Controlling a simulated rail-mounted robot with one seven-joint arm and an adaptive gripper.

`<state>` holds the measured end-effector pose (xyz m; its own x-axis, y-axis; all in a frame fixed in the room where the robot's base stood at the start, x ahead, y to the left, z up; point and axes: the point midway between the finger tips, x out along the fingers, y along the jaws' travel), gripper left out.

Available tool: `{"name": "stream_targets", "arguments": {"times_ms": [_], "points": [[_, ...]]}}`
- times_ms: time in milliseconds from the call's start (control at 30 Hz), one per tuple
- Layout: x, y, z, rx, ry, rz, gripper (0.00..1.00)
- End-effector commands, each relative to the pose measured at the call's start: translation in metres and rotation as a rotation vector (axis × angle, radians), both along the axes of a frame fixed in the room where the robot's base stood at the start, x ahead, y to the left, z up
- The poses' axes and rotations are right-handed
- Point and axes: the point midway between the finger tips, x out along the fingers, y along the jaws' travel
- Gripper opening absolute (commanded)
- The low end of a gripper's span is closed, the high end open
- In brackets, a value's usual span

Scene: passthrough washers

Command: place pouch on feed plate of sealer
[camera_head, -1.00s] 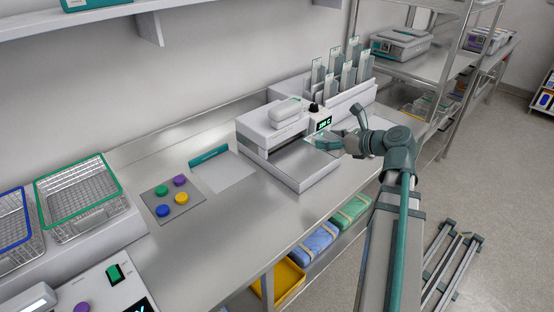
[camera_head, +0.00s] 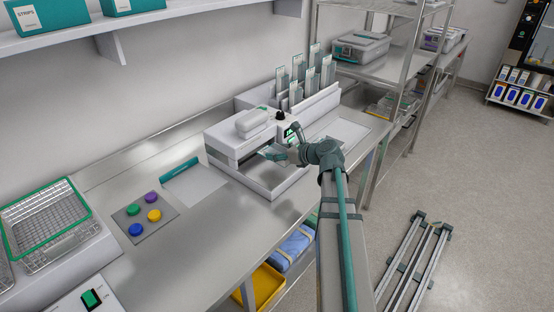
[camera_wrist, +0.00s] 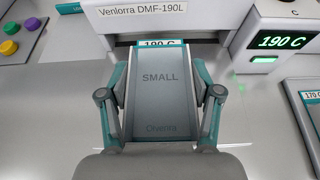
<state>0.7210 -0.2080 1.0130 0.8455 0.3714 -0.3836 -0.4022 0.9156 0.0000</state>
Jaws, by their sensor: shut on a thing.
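The pouch (camera_wrist: 160,100) is grey, marked SMALL, and lies between the fingers of my gripper (camera_wrist: 160,85) in the wrist view. My gripper is shut on its side edges. In the head view my gripper (camera_head: 284,152) holds the pouch (camera_head: 272,153) over the sealer's feed plate (camera_head: 270,178). The sealer (camera_head: 238,133) is a white machine with a slot facing the plate. In the wrist view the sealer (camera_wrist: 185,20) is labelled Venlorra DMF-190L, and its green display (camera_wrist: 282,41) reads 190 C. I cannot tell whether the pouch touches the plate.
A rack of upright pouches (camera_head: 298,88) stands behind and right of the sealer. A flat sheet (camera_head: 345,130) lies to its right. To the left are a pad with coloured discs (camera_head: 144,218), a sheet with a teal strip (camera_head: 197,186) and a wire basket (camera_head: 48,228).

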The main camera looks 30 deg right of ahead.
Motion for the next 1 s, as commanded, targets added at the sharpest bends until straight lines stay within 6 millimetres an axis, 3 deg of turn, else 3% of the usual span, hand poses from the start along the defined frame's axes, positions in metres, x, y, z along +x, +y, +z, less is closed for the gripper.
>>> {"name": "stream_targets", "arguments": {"times_ms": [400, 633, 1000], "points": [[0.021, -0.006, -0.026, 0.001, 0.001, 0.001, 0.49], [0.018, -0.005, -0.052, 0.002, 0.002, 0.0, 0.49], [0.018, -0.005, -0.056, 0.0, 0.0, 0.001, 0.49]]}}
